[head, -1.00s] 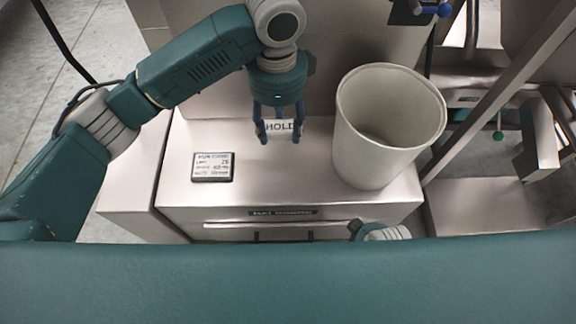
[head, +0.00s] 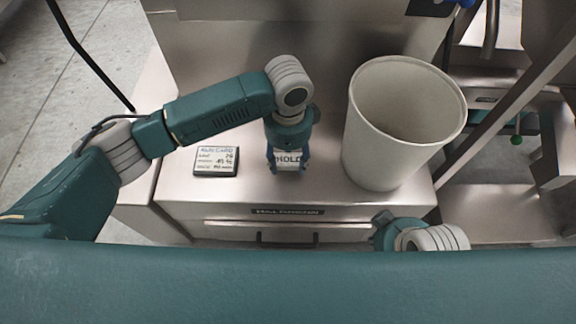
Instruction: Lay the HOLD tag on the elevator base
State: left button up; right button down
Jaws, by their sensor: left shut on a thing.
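The HOLD tag (head: 289,158) is a small white plate with dark letters. My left gripper (head: 288,168) is shut on it, with a blue finger at each side. The tag is over the brushed-metal top of a low cabinet (head: 320,197), left of the white bin. I cannot tell whether its lower edge touches the metal. The cabinet's dark front label is not clearly readable, so I cannot confirm that it is the elevator base. My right gripper (head: 384,230) shows only partly at the cabinet's front edge; its fingers cannot be made out.
A tall white bin (head: 375,145) stands on the cabinet top at the right. A small framed card (head: 216,161) with writing lies at the left. A drawer handle (head: 290,240) is on the front. Bare metal lies between the card and the tag.

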aim_at(288, 163)
pick_arm(q)
notch_tip(288, 163, down, 3)
jog(key=shift+f+b, duration=0.15)
jog(key=shift+b, duration=0.15)
pick_arm(e)
jog(key=shift+f, duration=0.5)
pick_arm(q)
jog(key=o, duration=1)
jog(key=shift+o, duration=0.2)
notch_tip(288, 163, up, 7)
jog(key=shift+f+p, duration=0.1)
jog(key=shift+p, duration=1.15)
notch_tip(288, 163, up, 5)
jog(key=shift+r+p, duration=0.2)
jog(key=shift+p, duration=0.45)
pick_arm(e)
jog(key=x, duration=0.4)
jog(key=shift+w+a+f, duration=0.1)
jog(key=shift+f, duration=0.25)
